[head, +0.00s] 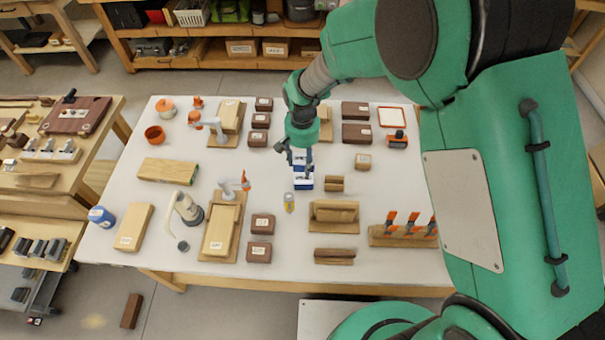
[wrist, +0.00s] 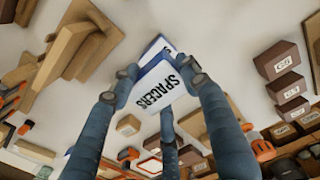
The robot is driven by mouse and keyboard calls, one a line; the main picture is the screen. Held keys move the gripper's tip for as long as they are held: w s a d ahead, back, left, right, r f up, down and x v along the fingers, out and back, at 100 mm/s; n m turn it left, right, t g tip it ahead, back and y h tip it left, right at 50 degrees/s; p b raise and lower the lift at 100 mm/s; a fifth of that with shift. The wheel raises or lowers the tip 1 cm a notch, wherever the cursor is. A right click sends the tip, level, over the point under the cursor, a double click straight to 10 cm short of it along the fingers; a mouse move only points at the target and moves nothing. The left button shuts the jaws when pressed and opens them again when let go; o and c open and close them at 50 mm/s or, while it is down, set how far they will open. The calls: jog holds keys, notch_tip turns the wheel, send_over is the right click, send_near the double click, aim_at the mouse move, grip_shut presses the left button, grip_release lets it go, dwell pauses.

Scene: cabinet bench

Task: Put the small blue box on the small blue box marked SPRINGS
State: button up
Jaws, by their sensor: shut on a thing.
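My gripper (head: 298,160) points down over the middle of the table in the head view. It is shut on a small blue box with a white face (wrist: 157,90), which reads SPACERS in the wrist view. The held box (head: 300,163) is partly hidden by the fingers in the head view. A second small blue and white box (head: 304,182) sits just on the near side of it. Its edge shows behind the held box in the wrist view (wrist: 155,47). Its label is not readable. I cannot tell whether the two boxes touch.
A yellow-topped small item (head: 289,201) lies just in front of the boxes. Small wooden blocks (head: 334,184) stand close to their right. Dark brown boxes (head: 259,139) stand to the left and a wooden stand (head: 334,214) in front right. Bare white table lies to the left.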

aim_at(302, 158)
jog(key=shift+f, duration=0.9)
jog(key=shift+f+b, duration=0.65)
jog(key=shift+f, duration=1.85)
jog(key=shift+f, duration=0.15)
jog(key=o, duration=1.2)
notch_tip(302, 158, up, 12)
jog(key=shift+r+p, duration=0.2)
jog(key=shift+p, duration=0.95)
